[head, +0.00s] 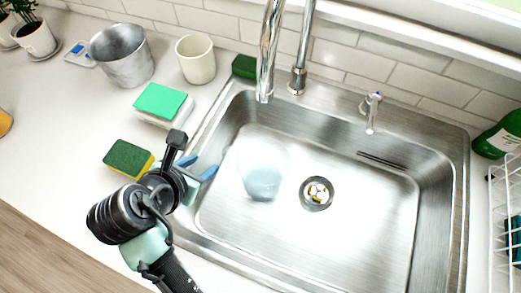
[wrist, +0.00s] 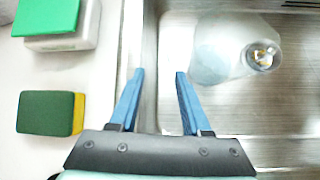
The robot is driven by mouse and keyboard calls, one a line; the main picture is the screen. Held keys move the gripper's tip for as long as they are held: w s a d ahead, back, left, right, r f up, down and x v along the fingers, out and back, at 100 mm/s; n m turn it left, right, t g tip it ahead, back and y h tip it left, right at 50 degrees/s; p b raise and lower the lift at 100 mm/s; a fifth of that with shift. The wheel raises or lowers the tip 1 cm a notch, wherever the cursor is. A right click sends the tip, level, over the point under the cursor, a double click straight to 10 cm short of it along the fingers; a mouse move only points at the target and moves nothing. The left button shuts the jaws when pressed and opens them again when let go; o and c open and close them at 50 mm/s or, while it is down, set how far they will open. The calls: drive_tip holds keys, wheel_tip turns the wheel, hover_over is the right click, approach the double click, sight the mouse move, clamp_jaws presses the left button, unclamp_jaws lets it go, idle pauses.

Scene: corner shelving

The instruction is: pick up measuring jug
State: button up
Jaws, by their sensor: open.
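A clear, see-through measuring jug (head: 263,172) stands in the steel sink, left of the drain. Its outline is faint against the metal. In the wrist view the jug (wrist: 218,48) shows at the upper right, beyond my right finger. My gripper (head: 199,166) is over the sink's left rim, left of the jug and apart from it. In the wrist view my gripper (wrist: 160,73) has its two blue fingers spread with nothing between them. I cannot make out the jug's handle.
The sink (head: 340,240) has tall faucets (head: 268,55) behind it. Left on the counter are a green-yellow sponge (head: 128,158), a white block with green top (head: 162,101), a cream cup (head: 196,60) and a metal pot (head: 122,58). A white wire rack (head: 497,205) stands right.

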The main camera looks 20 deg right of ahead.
sight(228, 163)
drive_tip(key=shift+n+g, duration=0.5)
drive_tip(key=shift+n, duration=0.1)
drive_tip(key=shift+s+d+f+b+x, duration=0.15)
drive_tip(key=shift+s+b+x, duration=0.15)
drive_tip(key=shift+x, duration=2.1)
drive_tip(key=shift+s+f+b+x, duration=0.1)
drive_tip(key=shift+s+b+x, duration=0.2)
drive_tip(key=shift+x, duration=2.15)
drive_tip(key=shift+s+d+f+b+x, duration=0.1)
drive_tip(key=shift+s+f+b+x, duration=0.2)
drive_tip(key=shift+x, duration=2.1)
drive_tip(key=shift+a+r, duration=0.1)
drive_tip(key=shift+r, duration=0.1)
clamp_jaws()
drive_tip(key=shift+w, duration=0.1)
